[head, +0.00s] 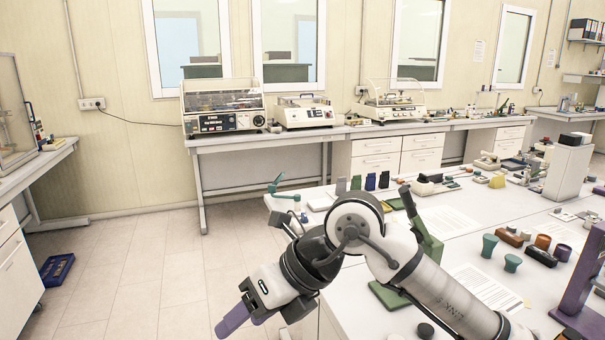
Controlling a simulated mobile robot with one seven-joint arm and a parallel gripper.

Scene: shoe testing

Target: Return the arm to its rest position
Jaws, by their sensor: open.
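My arm (438,292) reaches in from the bottom right and bends at a raised joint above the near end of the white table (340,325). From there it slopes down to the left. My gripper (241,324) is at the lower middle, past the table's left edge and over the floor. Its purple fingers point down and left, apart and with nothing seen between them. The second finger is partly cut off by the gripper body. The arm hides part of the table top and some things on it.
Green and dark blocks, a green stand (425,238), teal cups (489,245) and a purple stand (585,290) crowd the table around my arm. A wall bench (245,141) carries machines. The tiled floor (135,270) at left is clear except for a blue crate (57,270).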

